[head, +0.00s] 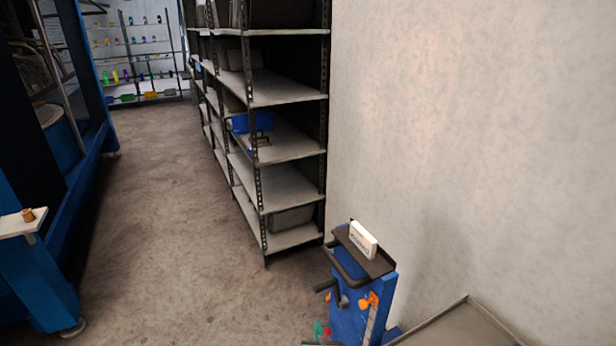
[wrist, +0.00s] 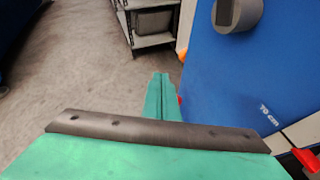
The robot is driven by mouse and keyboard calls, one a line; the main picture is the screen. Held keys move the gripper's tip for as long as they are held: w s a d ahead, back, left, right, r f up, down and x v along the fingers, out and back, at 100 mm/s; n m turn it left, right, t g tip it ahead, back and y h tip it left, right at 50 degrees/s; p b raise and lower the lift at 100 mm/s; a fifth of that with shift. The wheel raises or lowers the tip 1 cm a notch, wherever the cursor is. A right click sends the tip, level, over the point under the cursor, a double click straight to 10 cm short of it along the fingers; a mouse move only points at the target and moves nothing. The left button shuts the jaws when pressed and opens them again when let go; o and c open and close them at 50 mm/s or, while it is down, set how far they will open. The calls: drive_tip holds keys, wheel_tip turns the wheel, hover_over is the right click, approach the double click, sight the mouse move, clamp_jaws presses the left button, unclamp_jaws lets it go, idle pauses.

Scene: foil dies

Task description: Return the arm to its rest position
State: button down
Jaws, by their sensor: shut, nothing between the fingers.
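My gripper (wrist: 160,84) shows in the wrist view, with its two green fingers together and nothing between them. Its fingertips point over the concrete floor toward the foot of a shelf. In the head view a blue stand (head: 348,318) with a scale strip is at the lower right. A small teal piece shows at the bottom edge beside it; I cannot tell whether it is my gripper. The rest of my arm is hidden.
A metal shelf rack (head: 292,147) holds a blue bin (head: 240,124). A white labelled block (head: 363,240) sits on the stand's dark top. A grey-topped surface (head: 460,328) is at lower right, by the wall. A blue machine (head: 35,265) is at left. The aisle floor (head: 165,215) is clear.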

drive_tip(key=s+d+n+t+h, duration=0.1)
drive_tip(key=s+d+n, duration=0.1)
drive_tip(key=s+n, duration=0.95)
drive_tip(key=s+d+n+h, duration=0.1)
drive_tip(key=s+d+n, duration=0.2)
drive_tip(key=s+n, duration=0.85)
drive_tip(key=s+a+r+n, duration=0.3)
drive_tip(key=s+r, duration=0.3)
drive_tip(key=s, duration=0.3)
drive_tip(key=s+a+r+n+t, duration=0.1)
drive_tip(key=s+a+r+n, duration=0.2)
drive_tip(key=s+r+n, duration=0.3)
drive_tip(key=s+a+r+n+y, duration=0.1)
drive_tip(key=s+a+r+n, duration=0.2)
drive_tip(key=s, duration=1)
wheel_tip(320, 180, up, 3)
drive_tip(key=shift+f+n, duration=0.1)
drive_tip(key=shift+n, duration=0.8)
